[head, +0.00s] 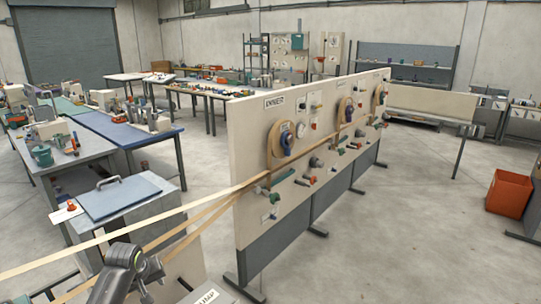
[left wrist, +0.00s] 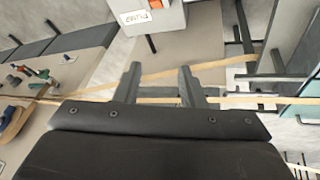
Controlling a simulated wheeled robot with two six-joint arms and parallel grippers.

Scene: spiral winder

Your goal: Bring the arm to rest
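My left gripper (head: 150,270) is at the bottom left of the head view, near the pale strips. In the left wrist view its two fingers (left wrist: 160,70) stand apart, with nothing clearly held between them. A tan strip (left wrist: 225,63) crosses the picture by the fingers; I cannot tell whether it touches them. In the head view a pale strip (head: 120,232) and tan strips run from the lower left to the winder panel (head: 252,150). A round wooden disc with a blue hub (head: 284,140) is on that panel. My right gripper is not in view.
A grey bench with a blue lidded plate (head: 118,198) stands left of the panel. A blue-topped table (head: 110,128) with several parts is behind it. An orange bin (head: 509,193) stands at the right. The floor right of the panel is clear.

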